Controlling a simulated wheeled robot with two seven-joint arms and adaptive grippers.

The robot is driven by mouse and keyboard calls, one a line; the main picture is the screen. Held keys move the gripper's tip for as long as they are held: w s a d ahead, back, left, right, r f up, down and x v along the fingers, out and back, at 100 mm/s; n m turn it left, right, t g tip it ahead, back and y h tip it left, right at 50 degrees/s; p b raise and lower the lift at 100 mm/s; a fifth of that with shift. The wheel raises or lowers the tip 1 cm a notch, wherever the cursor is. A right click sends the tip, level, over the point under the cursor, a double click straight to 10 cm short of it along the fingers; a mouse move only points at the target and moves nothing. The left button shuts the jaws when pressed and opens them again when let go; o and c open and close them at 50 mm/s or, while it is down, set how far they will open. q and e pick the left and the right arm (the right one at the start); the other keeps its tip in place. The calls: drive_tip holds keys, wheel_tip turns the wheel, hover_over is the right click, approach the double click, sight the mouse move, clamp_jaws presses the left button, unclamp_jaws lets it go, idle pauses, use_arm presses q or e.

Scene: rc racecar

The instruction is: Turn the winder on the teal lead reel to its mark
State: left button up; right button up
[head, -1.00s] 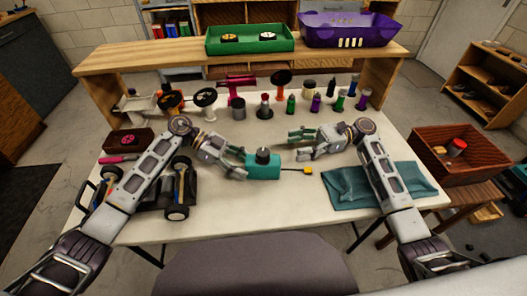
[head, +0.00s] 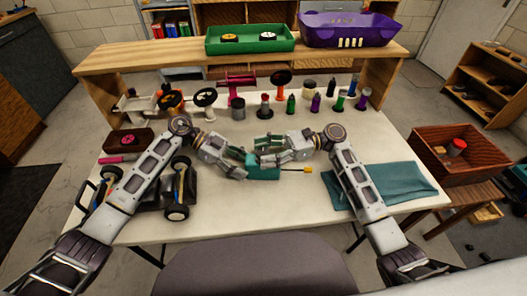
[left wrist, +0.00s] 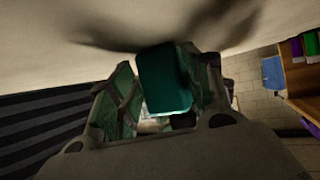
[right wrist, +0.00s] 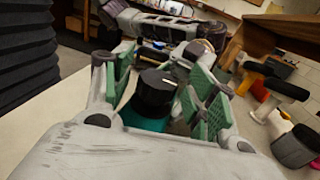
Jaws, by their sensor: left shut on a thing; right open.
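The teal lead reel (head: 263,173) stands on the white table, with a short lead and a yellow end (head: 308,169) to its right. My left gripper (head: 243,167) is shut on the reel's left side; in the left wrist view the teal body (left wrist: 165,80) sits between the green pads. The black winder knob (right wrist: 157,90) with a pale mark line shows in the right wrist view on top of the reel. My right gripper (right wrist: 158,88) is open, its green-padded fingers on either side of the knob. In the head view my right gripper (head: 262,153) hides the knob.
A black car chassis (head: 172,190) lies at left under my left arm. Several bottles and tools, including a dark purple bottle (head: 316,102), stand behind the grippers. A folded teal cloth (head: 385,187) lies at right. The table front is clear.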

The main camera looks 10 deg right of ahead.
drive_tip(key=shift+a, duration=0.3)
drive_tip(key=c, duration=1.1)
drive_tip(key=shift+o, duration=0.2)
drive_tip(key=shift+m+t, duration=0.6)
drive_tip(key=shift+t, duration=0.5)
drive_tip(key=m+t, duration=0.2)
drive_tip(key=t, duration=0.2)
drive_tip(key=m+t+h, duration=0.1)
drive_tip(key=m+t, duration=0.2)
drive_tip(key=t, duration=0.1)
drive_tip(key=shift+s+f, duration=0.1)
drive_tip(key=shift+a+m+t+h, duration=0.1)
drive_tip(key=shift+m+t+h, duration=2.6)
drive_tip(key=shift+t, duration=0.6)
drive_tip(key=shift+m+t+h, duration=0.5)
drive_tip(key=shift+m, duration=0.1)
